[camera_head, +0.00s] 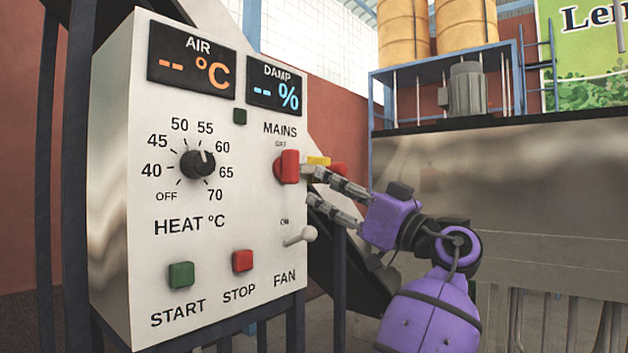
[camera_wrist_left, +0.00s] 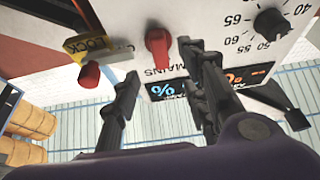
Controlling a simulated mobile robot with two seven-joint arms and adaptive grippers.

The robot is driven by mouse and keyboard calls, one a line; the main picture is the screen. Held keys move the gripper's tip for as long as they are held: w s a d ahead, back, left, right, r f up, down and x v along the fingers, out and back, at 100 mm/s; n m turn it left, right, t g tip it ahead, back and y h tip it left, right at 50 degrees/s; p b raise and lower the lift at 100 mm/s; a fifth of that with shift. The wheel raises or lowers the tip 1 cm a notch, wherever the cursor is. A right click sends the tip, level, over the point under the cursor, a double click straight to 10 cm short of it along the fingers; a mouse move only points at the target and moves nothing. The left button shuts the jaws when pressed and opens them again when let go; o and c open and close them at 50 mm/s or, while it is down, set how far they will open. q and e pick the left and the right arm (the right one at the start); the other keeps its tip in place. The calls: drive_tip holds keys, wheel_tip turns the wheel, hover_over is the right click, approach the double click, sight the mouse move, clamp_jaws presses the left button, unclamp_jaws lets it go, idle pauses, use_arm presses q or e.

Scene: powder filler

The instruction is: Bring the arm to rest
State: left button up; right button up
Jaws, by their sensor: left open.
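My left gripper (camera_head: 308,186) is open and empty, just right of the white control panel (camera_head: 140,200), with its fingertips near the red MAINS switch (camera_head: 287,167). In the left wrist view, the open fingers of my left gripper (camera_wrist_left: 158,62) stand on either side of the MAINS switch (camera_wrist_left: 158,45). I cannot tell whether a finger touches the switch. The purple wrist of my left arm (camera_head: 390,222) is behind the fingers at the right. My right gripper is not in view.
The panel carries a HEAT knob (camera_head: 198,163), START (camera_head: 181,275) and STOP (camera_head: 243,260) buttons and a FAN lever (camera_head: 300,236). Both displays show dashes. A yellow LOCK plate (camera_wrist_left: 92,45) and red knob (camera_wrist_left: 90,74) are beside the panel. A steel tank (camera_head: 530,190) stands behind.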

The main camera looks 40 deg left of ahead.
use_arm(q)
drive_tip(key=shift+v, duration=0.9)
